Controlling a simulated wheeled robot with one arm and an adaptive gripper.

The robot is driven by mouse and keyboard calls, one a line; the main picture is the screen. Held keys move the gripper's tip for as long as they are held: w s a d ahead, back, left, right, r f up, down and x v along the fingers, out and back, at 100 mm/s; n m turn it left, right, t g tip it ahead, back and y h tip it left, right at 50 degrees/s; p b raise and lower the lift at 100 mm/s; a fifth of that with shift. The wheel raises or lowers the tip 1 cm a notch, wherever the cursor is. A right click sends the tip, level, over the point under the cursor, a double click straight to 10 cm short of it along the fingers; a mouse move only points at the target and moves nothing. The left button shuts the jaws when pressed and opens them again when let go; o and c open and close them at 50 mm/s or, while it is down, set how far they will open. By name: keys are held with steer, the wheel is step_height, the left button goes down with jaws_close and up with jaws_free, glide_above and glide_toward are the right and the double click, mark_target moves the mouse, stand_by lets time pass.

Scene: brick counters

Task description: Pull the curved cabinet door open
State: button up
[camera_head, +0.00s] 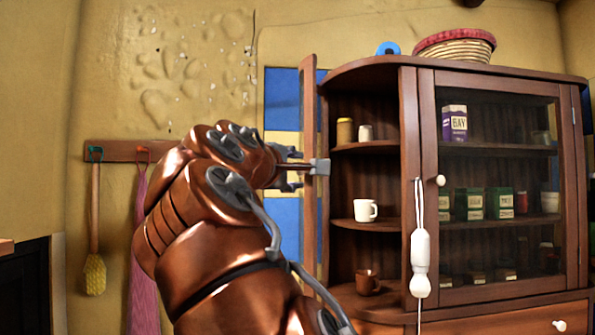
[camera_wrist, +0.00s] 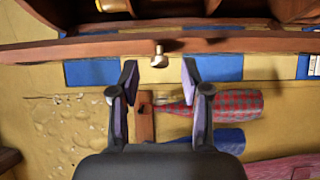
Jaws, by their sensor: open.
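The wooden cabinet (camera_head: 408,190) stands at the right with its curved left section exposed, its shelves showing. The curved door (camera_head: 308,125) stands swung out from that section, seen nearly edge-on as a narrow upright strip. In the wrist view the door (camera_wrist: 240,46) is a brown band across the top, with a small metallic knob (camera_wrist: 159,60) on it. My gripper (camera_head: 300,170) is at the door's mid height in the head view. In the wrist view my gripper (camera_wrist: 160,73) is open, its fingertips on either side of the knob; contact cannot be told.
A white mug (camera_head: 365,210), a brown mug (camera_head: 367,282) and jars stand on the open shelves. A glass door (camera_head: 500,130) closes the right section, with a white tassel (camera_head: 420,250) hanging before it. Cloths and a brush hang from a wall rail (camera_head: 120,151) at the left.

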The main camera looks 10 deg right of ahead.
steer(key=v, duration=0.9)
steer(key=shift+s+a, duration=0.2)
